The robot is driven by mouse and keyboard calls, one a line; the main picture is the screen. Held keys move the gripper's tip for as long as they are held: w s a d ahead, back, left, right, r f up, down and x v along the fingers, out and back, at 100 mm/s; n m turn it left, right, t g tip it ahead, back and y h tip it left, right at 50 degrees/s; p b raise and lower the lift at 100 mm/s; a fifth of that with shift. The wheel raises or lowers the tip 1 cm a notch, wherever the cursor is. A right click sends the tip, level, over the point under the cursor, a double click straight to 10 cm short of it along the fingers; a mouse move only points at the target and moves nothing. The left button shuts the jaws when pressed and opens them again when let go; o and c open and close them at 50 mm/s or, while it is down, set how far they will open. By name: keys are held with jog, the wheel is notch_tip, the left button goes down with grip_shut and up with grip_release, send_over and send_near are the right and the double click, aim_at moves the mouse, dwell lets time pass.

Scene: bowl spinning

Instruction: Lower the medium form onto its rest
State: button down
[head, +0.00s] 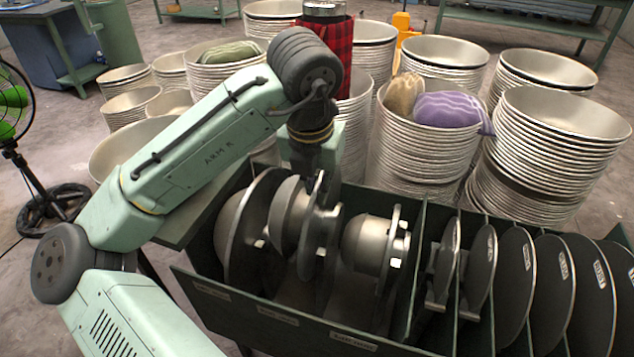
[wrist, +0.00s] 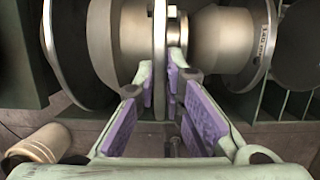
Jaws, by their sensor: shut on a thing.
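The medium form (head: 287,218) is a grey metal dome with a round flange. It is over the middle-left part of the dark green rack (head: 215,288), between the large form (head: 232,225) and the small form (head: 366,243). My gripper (wrist: 169,75), with purple pads, is shut on the medium form's flange (wrist: 160,35), seen edge-on in the wrist view. In the head view my arm comes down over the form from above and hides part of the grip. The form looks slightly raised. The rest beneath it is hidden, so I cannot tell whether they touch.
Dark discs (head: 514,280) stand in slots at the rack's right. Stacked metal bowls (head: 425,145) crowd behind the rack, one stack topped by a purple sack (head: 449,109). A green fan (head: 14,110) stands at the left. The large and small forms leave little side room.

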aim_at(317, 209)
jog(key=shift+f+b, duration=1.5)
jog(key=shift+f, duration=0.85)
dwell(0.3)
jog(key=shift+f, duration=0.35)
jog(key=shift+f+b, duration=0.35)
jog(key=shift+b, duration=0.1)
jog(key=c, duration=1.6)
grip_release()
jog(key=v, duration=1.2)
